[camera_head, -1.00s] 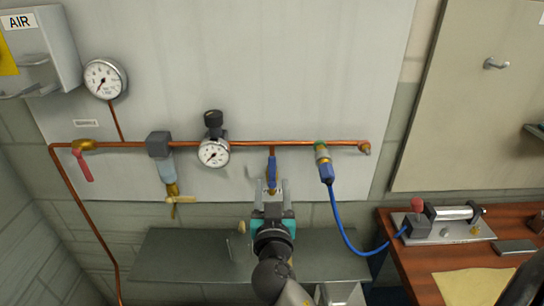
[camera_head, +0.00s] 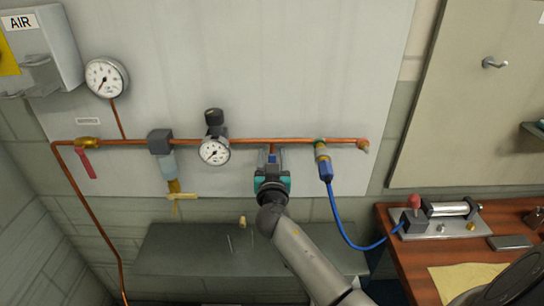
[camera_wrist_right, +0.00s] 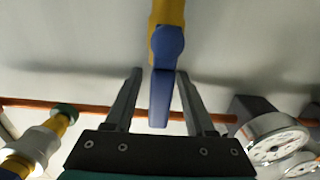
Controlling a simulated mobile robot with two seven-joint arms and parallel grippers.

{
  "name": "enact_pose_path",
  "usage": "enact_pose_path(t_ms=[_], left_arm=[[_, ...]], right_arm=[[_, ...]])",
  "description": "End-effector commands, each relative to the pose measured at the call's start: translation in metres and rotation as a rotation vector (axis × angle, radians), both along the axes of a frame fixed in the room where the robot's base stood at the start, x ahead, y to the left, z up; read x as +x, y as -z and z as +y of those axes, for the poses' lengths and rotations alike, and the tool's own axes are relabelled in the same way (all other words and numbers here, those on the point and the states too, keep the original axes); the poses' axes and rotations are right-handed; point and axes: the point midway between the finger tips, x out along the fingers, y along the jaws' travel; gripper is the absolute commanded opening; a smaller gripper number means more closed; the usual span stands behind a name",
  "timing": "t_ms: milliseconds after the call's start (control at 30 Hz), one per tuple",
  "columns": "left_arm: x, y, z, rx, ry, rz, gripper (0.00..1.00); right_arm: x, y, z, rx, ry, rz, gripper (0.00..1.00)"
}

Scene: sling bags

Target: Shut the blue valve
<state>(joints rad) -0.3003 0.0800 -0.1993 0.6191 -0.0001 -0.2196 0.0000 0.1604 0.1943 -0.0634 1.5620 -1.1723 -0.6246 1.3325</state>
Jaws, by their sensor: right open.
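The blue valve has a blue lever handle (camera_wrist_right: 162,85) on a brass body (camera_wrist_right: 167,12), seen large in the right wrist view. In the head view, only a bit of it (camera_head: 272,157) shows below the copper pipe; my gripper covers the rest. My right gripper (camera_head: 271,172) is in front of the valve. In the right wrist view its two fingers (camera_wrist_right: 158,74) are open, one on each side of the blue handle, with visible gaps. My left gripper is not in view.
The copper pipe (camera_head: 290,141) runs along the grey wall panel. A regulator gauge (camera_head: 214,151) is left of the valve, and a blue hose coupling (camera_head: 325,167) is close on its right. A red-handled valve (camera_head: 88,163) is at far left. A dark shelf (camera_head: 185,240) lies below.

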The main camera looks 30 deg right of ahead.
Motion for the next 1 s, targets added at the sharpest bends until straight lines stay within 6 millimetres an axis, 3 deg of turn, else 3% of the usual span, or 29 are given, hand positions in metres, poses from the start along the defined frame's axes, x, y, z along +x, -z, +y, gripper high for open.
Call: enact_pose_path(t_ms=[167, 667, 1000], left_arm=[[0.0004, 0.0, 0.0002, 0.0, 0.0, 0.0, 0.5], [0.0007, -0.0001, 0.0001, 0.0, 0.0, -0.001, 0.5], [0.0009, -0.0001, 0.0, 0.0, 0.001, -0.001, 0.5]], right_arm=[[0.0, 0.0002, 0.0001, 0.0, 0.0, 0.0, 0.55], [-0.0004, 0.0004, 0.0003, 0.0, 0.0, 0.001, 0.0], [-0.0004, 0.0006, 0.0003, 0.0, 0.0, 0.001, 0.0]])
